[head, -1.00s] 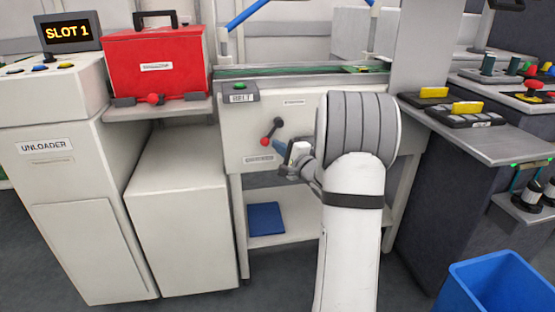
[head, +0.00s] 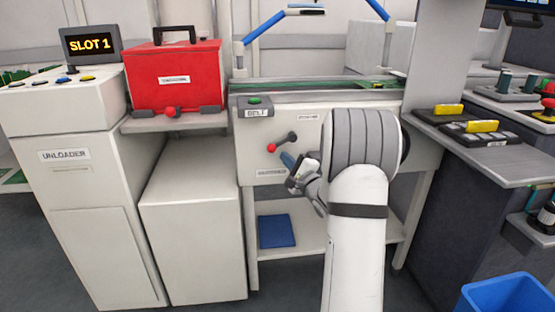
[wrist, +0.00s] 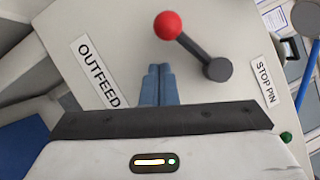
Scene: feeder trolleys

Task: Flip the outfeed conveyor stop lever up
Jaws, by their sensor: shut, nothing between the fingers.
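The stop lever, a dark arm with a red ball knob (head: 271,148), sits on the white front panel (head: 255,135) of the outfeed conveyor. It points left and slightly down from its round pivot (head: 292,136). My gripper (head: 286,157) is shut and empty, its blue fingertips just below and right of the knob in the head view. In the wrist view the shut fingers (wrist: 158,75) point at the panel; the red knob (wrist: 167,25) and lever arm lie beyond them, with a visible gap. The "OUTFEED" label (wrist: 98,72) and "STOP PIN" label (wrist: 266,82) flank the lever.
A green belt button box (head: 254,106) is on the conveyor edge above. A red case (head: 173,90) stands left on a shelf. A grey shelf with yellow-handled devices (head: 448,109) is at right, a blue bin (head: 508,292) below.

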